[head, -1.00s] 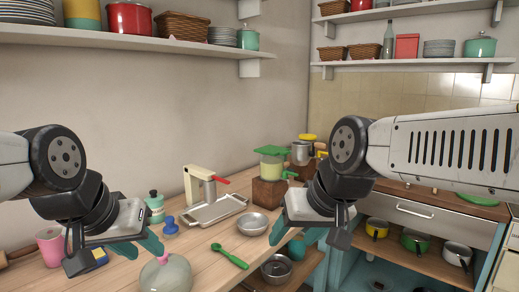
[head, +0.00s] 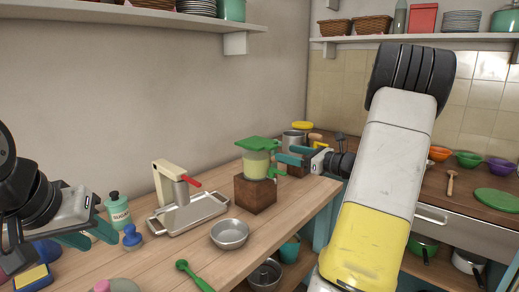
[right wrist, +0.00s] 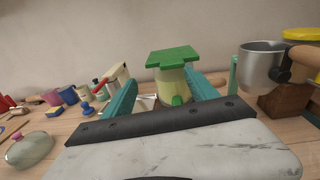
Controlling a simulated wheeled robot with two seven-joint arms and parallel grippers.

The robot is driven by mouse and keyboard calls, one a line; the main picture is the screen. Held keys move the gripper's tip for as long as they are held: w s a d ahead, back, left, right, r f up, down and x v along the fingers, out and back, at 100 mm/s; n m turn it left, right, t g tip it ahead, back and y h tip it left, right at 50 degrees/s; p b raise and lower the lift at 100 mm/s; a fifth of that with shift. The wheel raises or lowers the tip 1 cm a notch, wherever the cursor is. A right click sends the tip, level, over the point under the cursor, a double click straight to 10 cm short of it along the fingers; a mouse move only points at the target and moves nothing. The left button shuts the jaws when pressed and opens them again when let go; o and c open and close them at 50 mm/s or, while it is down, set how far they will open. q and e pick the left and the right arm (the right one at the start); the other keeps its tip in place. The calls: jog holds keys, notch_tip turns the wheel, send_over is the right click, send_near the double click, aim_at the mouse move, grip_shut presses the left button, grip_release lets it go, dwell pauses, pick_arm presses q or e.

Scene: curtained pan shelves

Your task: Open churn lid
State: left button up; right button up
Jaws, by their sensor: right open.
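The churn (head: 256,165) is a pale yellow-green jar standing upright on a dark wooden block (head: 255,194). Its flat green lid (head: 257,143) sits on top, with a green part low on its right side. In the right wrist view, the lid (right wrist: 173,57) and the churn body (right wrist: 171,86) appear between my two teal fingers. My right gripper (head: 286,156) is open and empty, just right of the churn, with its fingers pointing toward it. My left gripper (head: 92,236) is at the left, above the counter, with its teal fingers apart and nothing between them.
A metal pot (right wrist: 264,62) stands close to the right of the churn. Shelves hang above.

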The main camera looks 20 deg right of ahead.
aim_at(274, 147)
jog(key=shift+m+t+h, duration=0.3)
jog(key=shift+m+t, duration=0.1)
jog(key=shift+m, duration=0.2)
jog(key=w, duration=0.2)
jog(key=w+a, duration=0.1)
jog(key=w, duration=0.4)
jog(key=shift+a+f, duration=0.1)
jog(key=shift+a, duration=0.3)
jog(key=shift+c, duration=0.5)
grip_shut()
